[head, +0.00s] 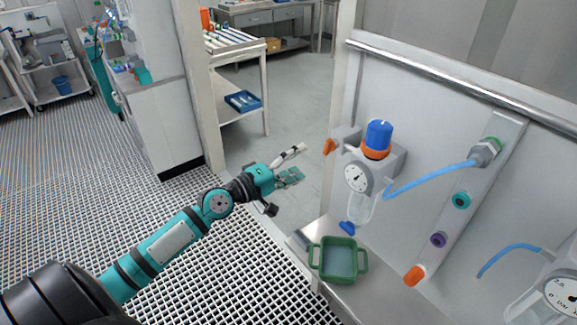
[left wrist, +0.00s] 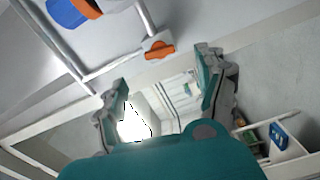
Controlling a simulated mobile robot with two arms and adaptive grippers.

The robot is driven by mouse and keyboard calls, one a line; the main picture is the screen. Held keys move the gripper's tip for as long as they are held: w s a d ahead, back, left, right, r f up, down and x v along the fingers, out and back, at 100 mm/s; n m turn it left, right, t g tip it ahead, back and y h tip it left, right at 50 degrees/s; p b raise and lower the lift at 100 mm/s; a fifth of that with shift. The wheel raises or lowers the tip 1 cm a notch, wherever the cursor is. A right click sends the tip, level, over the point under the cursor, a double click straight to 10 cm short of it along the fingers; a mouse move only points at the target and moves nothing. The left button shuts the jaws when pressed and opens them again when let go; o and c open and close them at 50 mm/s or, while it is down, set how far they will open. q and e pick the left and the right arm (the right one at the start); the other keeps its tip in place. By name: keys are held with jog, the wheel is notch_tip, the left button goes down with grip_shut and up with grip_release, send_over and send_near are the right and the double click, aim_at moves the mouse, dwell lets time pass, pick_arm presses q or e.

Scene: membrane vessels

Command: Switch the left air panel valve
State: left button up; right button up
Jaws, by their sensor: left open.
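The left air panel has a regulator with a blue knob (head: 378,136) over an orange ring and a round gauge (head: 357,178). An orange valve handle (head: 329,146) sits on a grey body at its left side. In the left wrist view the orange handle (left wrist: 160,50) lies nearly level, just beyond the fingertips. My left gripper (head: 298,163) is open and empty, to the left of the handle and apart from it. Its two spread fingers (left wrist: 166,75) also show in the left wrist view. My right gripper is in neither view.
A green two-handled tray (head: 364,262) stands on the metal ledge below the regulator. A blue hose (head: 430,178) runs right to a strip with coloured ports (head: 461,200). A second gauge (head: 561,291) is at the lower right. A white post (head: 208,120) stands behind my left arm.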

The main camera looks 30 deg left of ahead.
pick_arm(q)
jog(key=shift+v, duration=1.2)
